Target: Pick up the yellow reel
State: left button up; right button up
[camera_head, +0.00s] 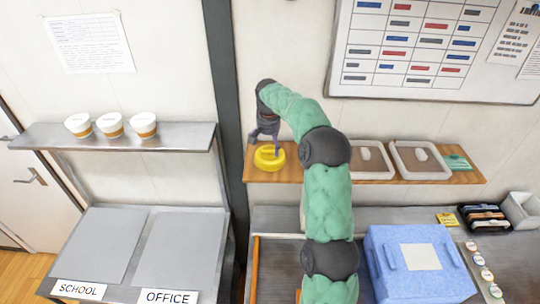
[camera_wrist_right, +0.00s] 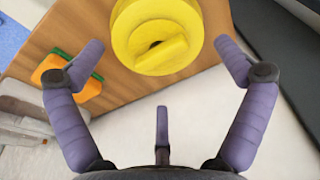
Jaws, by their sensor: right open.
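The yellow reel (camera_head: 269,160) sits at the left end of the wooden wall shelf (camera_head: 290,174). In the right wrist view the reel (camera_wrist_right: 158,35) shows large at the top, with a raised bar across its face. My right gripper (camera_head: 265,143) is just above the reel, pointing down. In the right wrist view its purple fingers (camera_wrist_right: 161,62) are spread wide, with the reel ahead between the two side fingers; no grip on it shows. My left gripper is not in view.
Two trays (camera_head: 393,158) and a green item (camera_head: 457,162) stand further right on the shelf. The right wrist view shows an orange and green item (camera_wrist_right: 60,78) near the reel. A blue box (camera_head: 385,240) stands on the counter below. Cups (camera_head: 111,125) line the left shelf.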

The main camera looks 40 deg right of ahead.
aim_at(270, 149)
jog(key=shift+w+d+f, duration=0.15)
jog(key=shift+d+f, duration=0.05)
jog(key=shift+f, duration=0.45)
jog(key=f+p, duration=0.1)
jog(key=f, duration=0.1)
jog(key=f+p, duration=0.1)
jog(key=f, duration=0.1)
jog(key=shift+w+d, duration=0.2)
jog(key=shift+d, duration=0.2)
jog(key=shift+w+d+f, duration=0.1)
jog(key=shift+f, duration=0.25)
jog(key=c, duration=1.4)
